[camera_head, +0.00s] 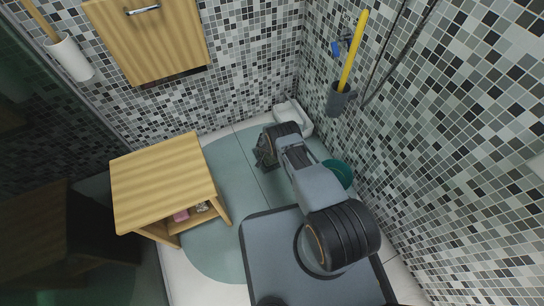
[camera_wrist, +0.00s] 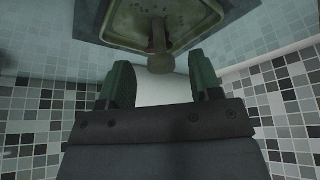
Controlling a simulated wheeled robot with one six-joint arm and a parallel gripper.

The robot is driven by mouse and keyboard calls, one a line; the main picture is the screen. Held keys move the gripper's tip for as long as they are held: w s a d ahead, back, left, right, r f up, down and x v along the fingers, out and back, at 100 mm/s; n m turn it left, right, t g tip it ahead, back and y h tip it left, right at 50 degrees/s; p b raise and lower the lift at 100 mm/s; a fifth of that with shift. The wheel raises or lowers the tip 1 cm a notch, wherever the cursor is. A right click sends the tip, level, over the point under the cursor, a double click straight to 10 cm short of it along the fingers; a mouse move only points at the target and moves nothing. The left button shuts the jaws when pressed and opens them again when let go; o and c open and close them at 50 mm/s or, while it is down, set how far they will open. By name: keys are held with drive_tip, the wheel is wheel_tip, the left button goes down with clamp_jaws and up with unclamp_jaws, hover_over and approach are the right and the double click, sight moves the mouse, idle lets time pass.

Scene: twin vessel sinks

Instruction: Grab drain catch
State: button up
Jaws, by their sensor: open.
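In the wrist view, my gripper (camera_wrist: 162,82) has its two green fingers spread apart with nothing between the tips. A dull olive, square, shallow dish-like piece (camera_wrist: 122,18) with a raised rim and a short stem ending in a round knob (camera_wrist: 161,63) shows just beyond the fingers. It looks like the drain catch, but I cannot tell for sure. The knob appears between and beyond the fingertips, apart from both. In the head view, my gripper (camera_head: 266,157) is low over the floor near the back corner; the drain catch cannot be made out there.
A white box-like thing (camera_head: 298,116) sits in the back corner. A green round bowl or bin (camera_head: 340,172) is by the right wall. A wooden stool with a shelf (camera_head: 160,183) stands left. A yellow-handled brush (camera_head: 353,50) hangs on the right tiled wall. Floor between stool and arm is clear.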

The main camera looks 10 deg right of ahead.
drive_tip(key=shift+b+x, duration=2.15)
drive_tip(key=shift+x, duration=0.2)
drive_tip(key=c, duration=1)
drive_tip(key=shift+o, duration=0.2)
drive_tip(key=shift+r, duration=0.1)
